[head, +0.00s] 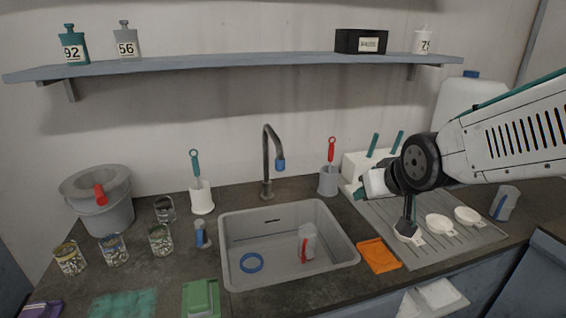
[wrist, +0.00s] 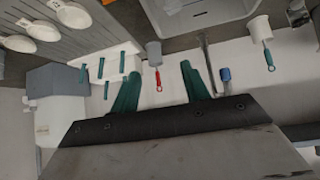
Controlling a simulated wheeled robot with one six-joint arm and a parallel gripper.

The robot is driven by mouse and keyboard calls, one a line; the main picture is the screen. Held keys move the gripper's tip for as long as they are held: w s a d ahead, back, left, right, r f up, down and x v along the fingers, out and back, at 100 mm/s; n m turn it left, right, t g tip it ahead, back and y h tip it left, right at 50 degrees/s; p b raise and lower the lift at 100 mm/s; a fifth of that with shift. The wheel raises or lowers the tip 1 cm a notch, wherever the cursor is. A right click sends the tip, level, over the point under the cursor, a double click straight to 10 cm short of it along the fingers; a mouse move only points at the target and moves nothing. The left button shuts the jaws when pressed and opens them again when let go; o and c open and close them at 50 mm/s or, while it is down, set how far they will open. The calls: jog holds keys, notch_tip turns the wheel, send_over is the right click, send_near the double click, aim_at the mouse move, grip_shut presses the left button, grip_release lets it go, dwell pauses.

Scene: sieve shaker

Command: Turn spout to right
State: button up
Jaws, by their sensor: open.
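The spout (head: 267,150) is a dark, hooked tap pipe rising from a round base behind the sink (head: 228,260). Its blue tip (head: 280,165) hangs over the back of the sink, a little to the right of the upright pipe. In the wrist view the grey pipe (wrist: 208,70) and blue tip (wrist: 225,75) show just right of my fingers. My gripper (wrist: 160,67) is open, its two teal fingers spread with nothing held between them. In the head view my arm is at the right, over the drainer, well apart from the spout; the fingertips are not clear there.
A red-handled brush (head: 331,152) in a grey cup and a white block with teal handles (head: 370,165) stand between my arm and the spout. A teal-handled brush (head: 195,165) stands left of it. The shelf (head: 230,62) runs above.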

jog(key=w+a+f+n+t+y, duration=0.2)
jog(key=w+a+t+y, duration=0.15)
jog(key=w+a, duration=0.65)
jog(key=t+y, duration=0.3)
jog(key=t, duration=0.1)
send_near(282, 165)
jog(key=x, duration=0.4)
jog(key=shift+n+h, duration=0.25)
jog(key=shift+n, duration=0.15)
jog(key=x, duration=0.7)
jog(key=shift+w+a+r, duration=0.1)
jog(key=shift+w+a, duration=0.05)
grip_shut()
